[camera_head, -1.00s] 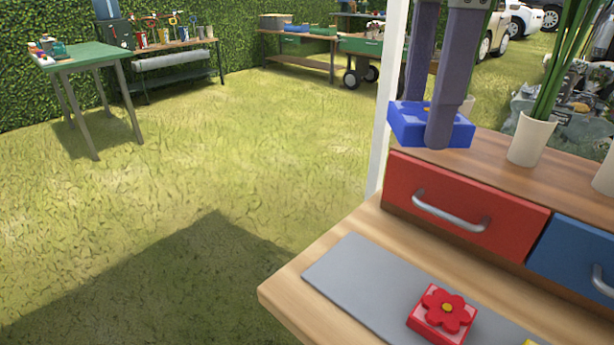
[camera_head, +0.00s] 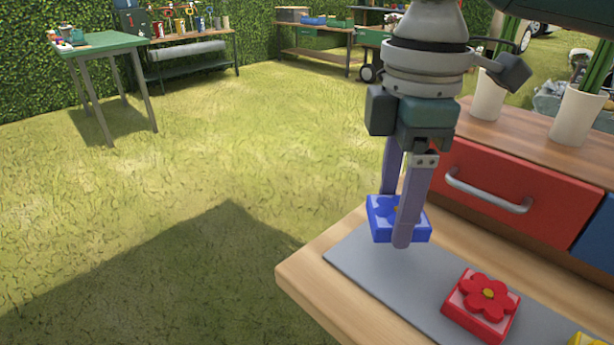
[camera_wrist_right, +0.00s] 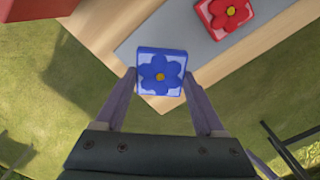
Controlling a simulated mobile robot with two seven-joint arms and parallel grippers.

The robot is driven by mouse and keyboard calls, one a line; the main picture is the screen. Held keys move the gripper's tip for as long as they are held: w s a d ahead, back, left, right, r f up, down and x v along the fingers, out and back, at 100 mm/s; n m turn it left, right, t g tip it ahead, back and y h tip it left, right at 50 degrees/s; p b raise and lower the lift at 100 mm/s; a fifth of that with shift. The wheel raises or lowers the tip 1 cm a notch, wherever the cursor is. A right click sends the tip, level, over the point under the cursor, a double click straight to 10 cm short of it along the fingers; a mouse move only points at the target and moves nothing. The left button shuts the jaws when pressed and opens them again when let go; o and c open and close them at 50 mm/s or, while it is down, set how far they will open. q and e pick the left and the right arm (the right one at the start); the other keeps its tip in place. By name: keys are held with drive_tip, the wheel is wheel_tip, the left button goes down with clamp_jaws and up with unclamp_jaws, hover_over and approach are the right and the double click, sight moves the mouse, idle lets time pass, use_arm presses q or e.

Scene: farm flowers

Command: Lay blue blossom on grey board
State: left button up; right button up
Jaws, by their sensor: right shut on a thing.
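The blue blossom (camera_head: 381,222) is a square blue block with a blue flower and a yellow centre. My right gripper (camera_head: 396,222) is shut on it, one finger on each side, and the block also shows between the fingers in the right wrist view (camera_wrist_right: 161,74). In the head view it is over the left end of the grey board (camera_head: 365,262); whether it touches the board I cannot tell for sure. The grey board also shows in the right wrist view (camera_wrist_right: 200,52). My left gripper is not in view.
A red blossom block (camera_head: 482,305) lies on the grey board to the right. A yellow piece (camera_head: 588,341) is cut off at the lower right edge. A red drawer (camera_head: 500,180) with a metal handle stands behind the board. White flower pots (camera_head: 577,115) stand above it.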

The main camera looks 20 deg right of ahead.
sight(385, 254)
wheel_tip(385, 254, down, 4)
drive_tip(key=shift+f+b, duration=0.25)
drive_tip(key=shift+b, duration=0.25)
drive_tip(key=shift+f, duration=0.15)
drive_tip(key=o, duration=1.3)
wheel_tip(385, 254, up, 12)
drive_tip(key=p, duration=0.3)
drive_tip(key=shift+f, duration=0.15)
drive_tip(key=shift+r, duration=0.35)
